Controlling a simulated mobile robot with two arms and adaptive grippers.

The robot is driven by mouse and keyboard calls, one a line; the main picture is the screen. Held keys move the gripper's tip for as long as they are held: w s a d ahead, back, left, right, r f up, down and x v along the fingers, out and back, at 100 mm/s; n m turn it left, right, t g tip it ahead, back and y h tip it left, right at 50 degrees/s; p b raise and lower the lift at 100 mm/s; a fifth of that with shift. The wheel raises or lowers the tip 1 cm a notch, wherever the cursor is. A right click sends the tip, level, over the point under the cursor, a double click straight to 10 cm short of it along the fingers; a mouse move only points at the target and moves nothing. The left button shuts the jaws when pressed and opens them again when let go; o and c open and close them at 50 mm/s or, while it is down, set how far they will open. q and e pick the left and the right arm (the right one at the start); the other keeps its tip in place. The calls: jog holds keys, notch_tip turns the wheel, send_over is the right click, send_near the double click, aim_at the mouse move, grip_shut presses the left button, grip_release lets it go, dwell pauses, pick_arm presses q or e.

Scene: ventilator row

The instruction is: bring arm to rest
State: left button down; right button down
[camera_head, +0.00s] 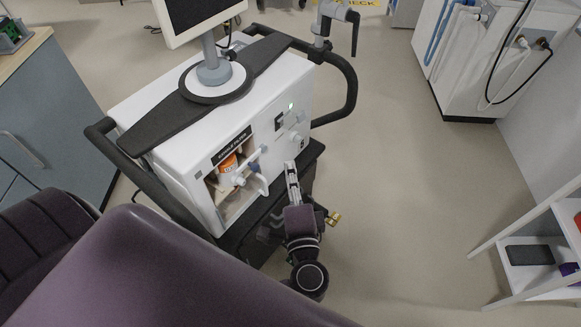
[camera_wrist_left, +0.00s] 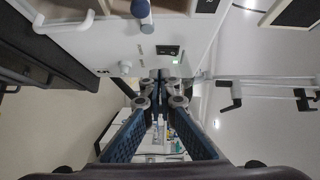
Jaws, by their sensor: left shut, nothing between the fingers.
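My left gripper (camera_head: 291,168) is in front of the white ventilator (camera_head: 135,108), close to the right part of its front panel. It is shut and empty, with its fingertips pointing at the panel. In the left wrist view the fingers of the left gripper (camera_wrist_left: 163,78) come together just below a small dark display on the panel. I cannot tell whether the fingertips touch the ventilator. My right gripper is not in view.
The ventilator's open compartment (camera_head: 212,187) holds an orange-labelled item (camera_head: 228,163). Black handles (camera_head: 350,88) stick out from the cart. A blue-grey cabinet (camera_head: 55,105) stands left, a white shelf (camera_head: 510,270) right. The floor (camera_head: 400,200) between ventilator and shelf is clear.

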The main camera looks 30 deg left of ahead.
pick_arm(q)
jog(key=s+d+f+m+g+h, duration=0.1)
jog(key=s+f+g+h, duration=0.25)
jog(key=f, duration=1.25)
jog(key=s+d+f+g+h, duration=0.1)
jog(key=s+f+g+h, duration=0.25)
jog(key=f, duration=1.15)
jog(key=s+a+f+n+g+h, duration=0.1)
jog(key=s+a+f+n+g, duration=0.1)
jog(key=s+f, duration=0.9)
jog(key=s+a+f+n+g+h, duration=0.2)
jog(key=s+f+n+g, duration=0.2)
jog(key=s, duration=1.4)
notch_tip(320, 180, down, 7)
jog(key=n, duration=0.3)
jog(key=c, duration=2.6)
grip_release()
jog(key=shift+s+a+r, duration=0.1)
jog(key=shift+c, duration=0.2)
